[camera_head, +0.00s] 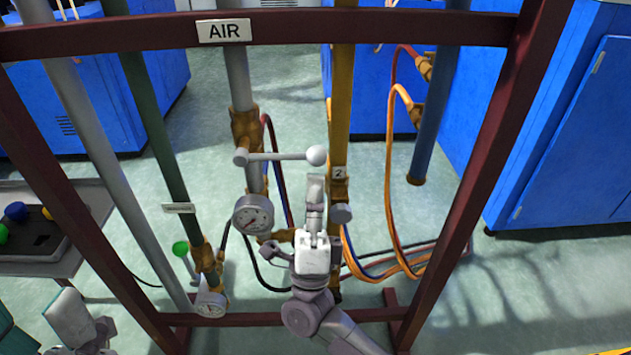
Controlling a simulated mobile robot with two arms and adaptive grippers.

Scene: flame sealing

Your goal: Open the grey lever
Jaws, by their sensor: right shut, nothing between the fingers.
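The grey lever (283,157) with a round pale knob (317,155) sticks out to the right, about level, from the valve on the grey pipe (238,80) under the AIR sign (224,31). My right gripper (315,184) points up the picture with its fingers shut and empty. Its tips are just below the knob in the picture; whether they touch it I cannot tell. My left gripper (68,312) is at the lower left corner, far from the lever, and its finger state is unclear.
A dark red frame surrounds the pipes. A yellow pipe (342,100) stands just right of the knob. A pressure gauge (253,214) sits below the lever. Orange hoses (389,170) hang at right. A green-knobbed lever (181,249) and a tray table (85,205) are at left.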

